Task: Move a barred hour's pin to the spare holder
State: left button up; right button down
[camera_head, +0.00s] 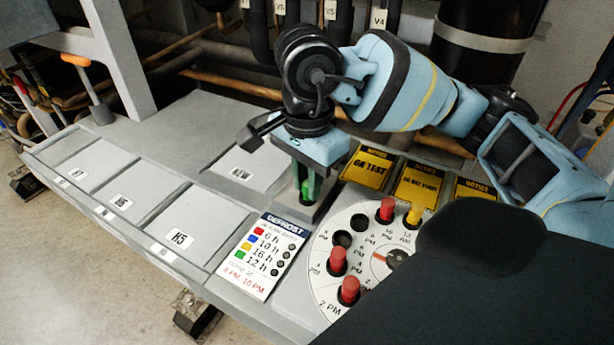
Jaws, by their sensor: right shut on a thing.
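My right gripper (306,180) points down in the middle of the view. It is shut on a green pin (308,189), which is partly hidden between the fingers. The pin is over or in a small grey holder block (318,212); I cannot tell whether it is seated. To the right is the white dial (325,285) with hour labels. It carries red pins (387,208), (337,260), (349,290) and a yellow pin (413,214). Dark empty holes (343,238) show on the dial. My left gripper is not in view.
A defrost card (263,256) with coloured dots and red handwriting "6 PM, 10 PM" lies left of the dial. Yellow notice tags (367,169) lie behind the dial. Labelled grey trays (186,222) line the left. Pipes and hanging valve tags (379,18) are at the back.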

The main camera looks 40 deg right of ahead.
dwell(0.4)
jog(key=c, duration=1.3)
grip_release()
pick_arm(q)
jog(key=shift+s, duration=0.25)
pick_arm(e)
jog(key=shift+o, duration=0.2)
notch_tip(320, 180, up, 7)
jog(key=shift+f+p, duration=0.15)
jog(key=shift+p, duration=0.25)
jog(key=shift+r, duration=0.5)
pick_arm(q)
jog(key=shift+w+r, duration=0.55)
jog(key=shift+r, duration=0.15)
